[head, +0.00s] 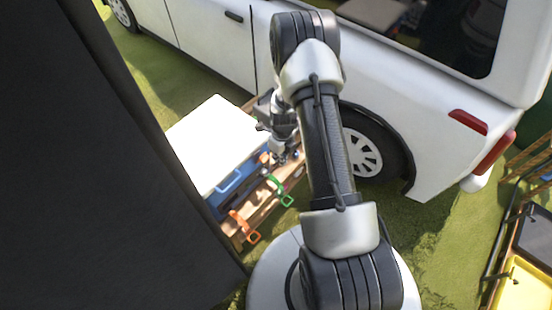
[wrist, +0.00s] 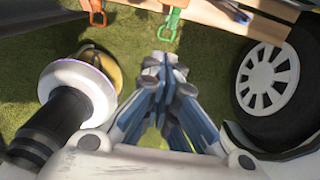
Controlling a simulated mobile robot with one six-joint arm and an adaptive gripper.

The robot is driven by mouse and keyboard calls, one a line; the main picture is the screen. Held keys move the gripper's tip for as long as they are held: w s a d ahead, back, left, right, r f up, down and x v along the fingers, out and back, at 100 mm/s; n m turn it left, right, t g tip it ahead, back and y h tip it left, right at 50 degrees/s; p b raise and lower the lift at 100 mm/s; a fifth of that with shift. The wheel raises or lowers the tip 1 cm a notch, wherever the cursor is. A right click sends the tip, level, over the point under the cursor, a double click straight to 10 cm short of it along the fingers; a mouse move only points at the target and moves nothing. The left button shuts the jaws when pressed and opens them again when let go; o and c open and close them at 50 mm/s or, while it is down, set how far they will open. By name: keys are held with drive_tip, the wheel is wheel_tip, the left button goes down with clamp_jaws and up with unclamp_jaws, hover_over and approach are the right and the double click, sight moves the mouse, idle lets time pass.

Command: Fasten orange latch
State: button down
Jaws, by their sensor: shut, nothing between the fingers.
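The orange latch (head: 244,226) is on the front side of the wooden stand below a blue box with a white lid; its loop sticks outward and down. It also shows at the top left of the wrist view (wrist: 97,12). A green latch (head: 278,190) sits to its right and also shows in the wrist view (wrist: 171,22). My gripper (wrist: 163,62) is shut and empty, below the green latch in the wrist picture and apart from the orange one. In the head view my gripper (head: 288,152) is partly hidden by the wrist, near the box's right end.
The blue box's white lid (head: 215,140) is beside a white vehicle (head: 430,125) with its rear wheel (head: 362,153) close to my arm. A large dark panel (head: 90,180) fills the left. A yellow tray (head: 525,285) stands at lower right. Grass lies between.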

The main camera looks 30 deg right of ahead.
sight(263, 160)
wheel_tip(263, 160, down, 9)
drive_tip(key=b, duration=0.3)
drive_tip(key=w, duration=0.1)
drive_tip(key=w+a+r, duration=0.1)
drive_tip(key=w+b, duration=0.1)
drive_tip(key=shift+w+a+r, duration=0.15)
drive_tip(key=shift+w+r, duration=0.05)
drive_tip(key=shift+w, duration=0.2)
